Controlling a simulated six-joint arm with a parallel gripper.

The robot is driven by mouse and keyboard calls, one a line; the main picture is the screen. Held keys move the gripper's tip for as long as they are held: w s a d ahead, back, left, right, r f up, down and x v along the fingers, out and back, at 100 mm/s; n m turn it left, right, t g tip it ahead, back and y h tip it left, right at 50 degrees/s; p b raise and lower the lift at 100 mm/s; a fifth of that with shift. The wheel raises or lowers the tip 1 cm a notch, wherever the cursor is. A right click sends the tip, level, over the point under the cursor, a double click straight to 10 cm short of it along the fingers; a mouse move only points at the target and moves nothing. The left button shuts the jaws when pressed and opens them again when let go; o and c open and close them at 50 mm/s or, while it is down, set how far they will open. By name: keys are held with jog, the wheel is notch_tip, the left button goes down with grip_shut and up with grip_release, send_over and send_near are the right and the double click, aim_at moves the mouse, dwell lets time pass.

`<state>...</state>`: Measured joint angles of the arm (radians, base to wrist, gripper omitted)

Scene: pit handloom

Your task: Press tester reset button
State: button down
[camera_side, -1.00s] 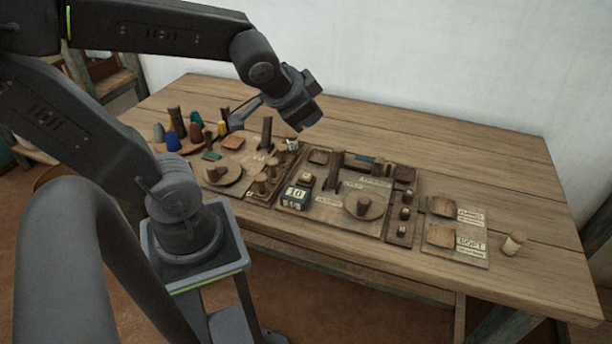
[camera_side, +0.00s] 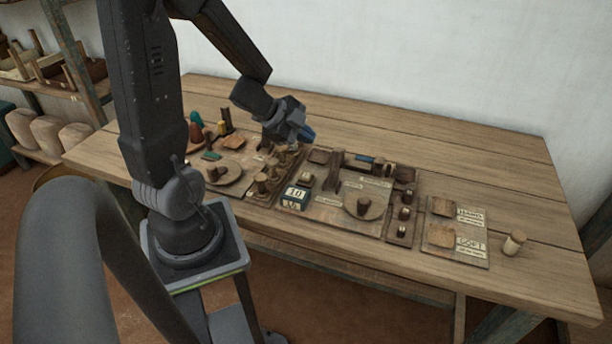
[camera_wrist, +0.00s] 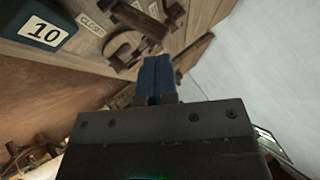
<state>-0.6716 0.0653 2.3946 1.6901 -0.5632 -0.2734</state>
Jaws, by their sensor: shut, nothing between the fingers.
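The tester board (camera_side: 325,212) lies mid-table, with a blue-green box (camera_side: 293,199) reading "10" at its front left. The box shows at the upper left of the wrist view (camera_wrist: 43,32). A small block with a pale top (camera_side: 305,180) sits just behind the box; I cannot tell whether it is the reset button. My gripper (camera_side: 308,134) is shut and empty, its blue fingers above the back left of the board, apart from it. In the wrist view the shut fingers (camera_wrist: 157,78) point toward dark wooden parts beside a "CLOSED" label (camera_wrist: 92,27).
An upright dark post (camera_side: 333,170) and a round disc with a knob (camera_side: 363,207) stand on the board. A board with several pegs (camera_side: 262,185) is to its left. A sorting board (camera_side: 455,247) and a pale cup (camera_side: 513,243) are at right. The table's back right is clear.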

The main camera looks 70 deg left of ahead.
aim_at(306, 177)
dwell(0.3)
jog(key=shift+f, duration=4.45)
jog(key=shift+f, duration=0.4)
jog(key=shift+f, duration=0.55)
jog(key=shift+r, duration=1)
jog(key=shift+r, duration=2.5)
